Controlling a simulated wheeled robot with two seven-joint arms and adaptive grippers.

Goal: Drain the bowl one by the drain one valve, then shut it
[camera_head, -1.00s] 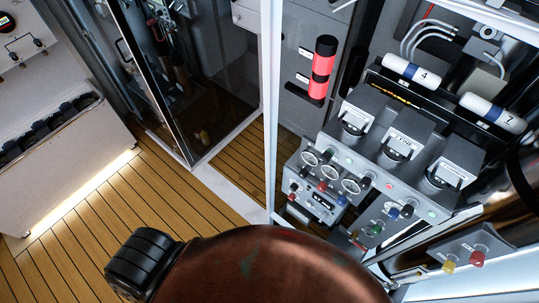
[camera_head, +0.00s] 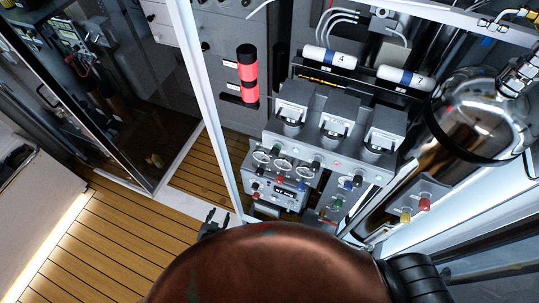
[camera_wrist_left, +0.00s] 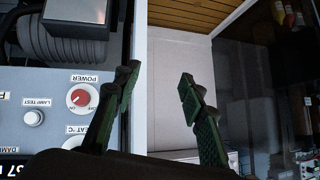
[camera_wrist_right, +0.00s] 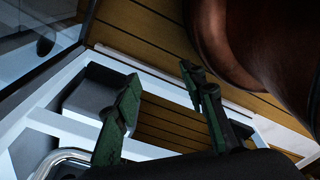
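The grey fill panel (camera_head: 300,150) stands right of centre in the head view, with gauges, small coloured knobs and three dark blocks. A yellow knob (camera_head: 405,215) and a red knob (camera_head: 424,203) sit on a small plate at its right. Their labels are too small to read, so I cannot tell which control is the drain one valve or which part is bowl one. My left gripper (camera_head: 213,222) is open and empty near the panel's lower left; its open fingers (camera_wrist_left: 160,84) also show in the left wrist view. My right gripper (camera_wrist_right: 160,82) is open and empty.
A polished metal vessel (camera_head: 485,115) stands at the right. Cylinders marked 4 (camera_head: 329,58) and 7 (camera_head: 404,78) lie above the panel. A white post (camera_head: 212,110) rises left of it. The left wrist view shows a red POWER knob (camera_wrist_left: 78,97). Wooden floor (camera_head: 110,235) is open at left.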

